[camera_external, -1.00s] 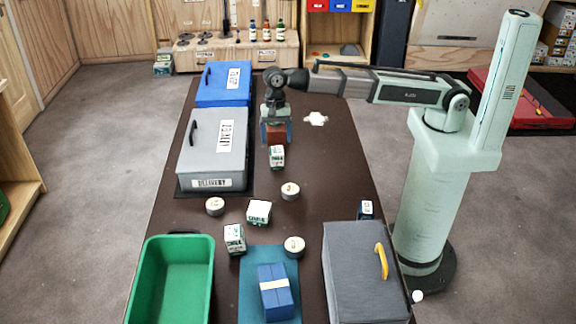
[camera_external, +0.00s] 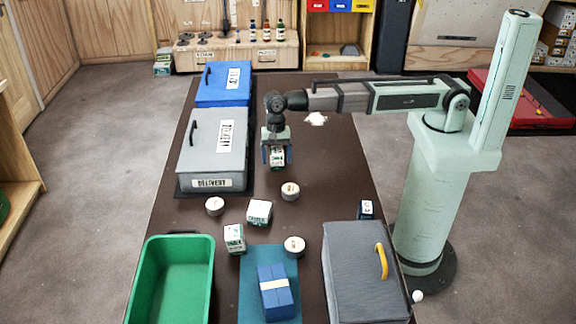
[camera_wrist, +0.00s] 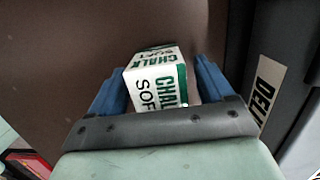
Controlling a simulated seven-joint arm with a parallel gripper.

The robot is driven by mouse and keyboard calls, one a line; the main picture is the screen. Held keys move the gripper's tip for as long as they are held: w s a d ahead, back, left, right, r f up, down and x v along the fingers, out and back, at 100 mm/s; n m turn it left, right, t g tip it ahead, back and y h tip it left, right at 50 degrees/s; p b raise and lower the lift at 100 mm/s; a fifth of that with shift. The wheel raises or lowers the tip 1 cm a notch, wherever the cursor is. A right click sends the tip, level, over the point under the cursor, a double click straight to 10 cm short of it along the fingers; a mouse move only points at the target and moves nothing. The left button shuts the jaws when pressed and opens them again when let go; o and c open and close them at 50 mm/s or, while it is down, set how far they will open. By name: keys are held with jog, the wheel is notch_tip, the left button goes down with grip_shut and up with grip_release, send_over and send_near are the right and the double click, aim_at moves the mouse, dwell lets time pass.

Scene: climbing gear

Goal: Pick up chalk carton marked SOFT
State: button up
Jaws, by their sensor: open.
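The chalk carton marked SOFT (camera_wrist: 157,82) is white and green, and its CHALK SOFT lettering reads clearly in the wrist view. It stands upright on the dark table beside the grey delivery box. My gripper (camera_wrist: 160,88) is open, with a blue finger on each side of the carton. In the external view my gripper (camera_external: 277,160) is low over the carton (camera_external: 277,158), whose upper part is hidden. I cannot tell whether the fingers touch it.
The grey box (camera_external: 212,150) marked DELIVERY is close left of my gripper. White cartons (camera_external: 259,212) (camera_external: 235,239) and round tins (camera_external: 290,191) stand nearer the camera. A green bin (camera_external: 206,285), a blue parcel (camera_external: 275,291) and a dark grey case (camera_external: 352,270) are at the front.

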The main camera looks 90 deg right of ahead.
jog(key=shift+a+f, duration=0.1)
jog(key=shift+f, duration=0.45)
jog(key=c, duration=1.1)
jog(key=shift+r, duration=0.15)
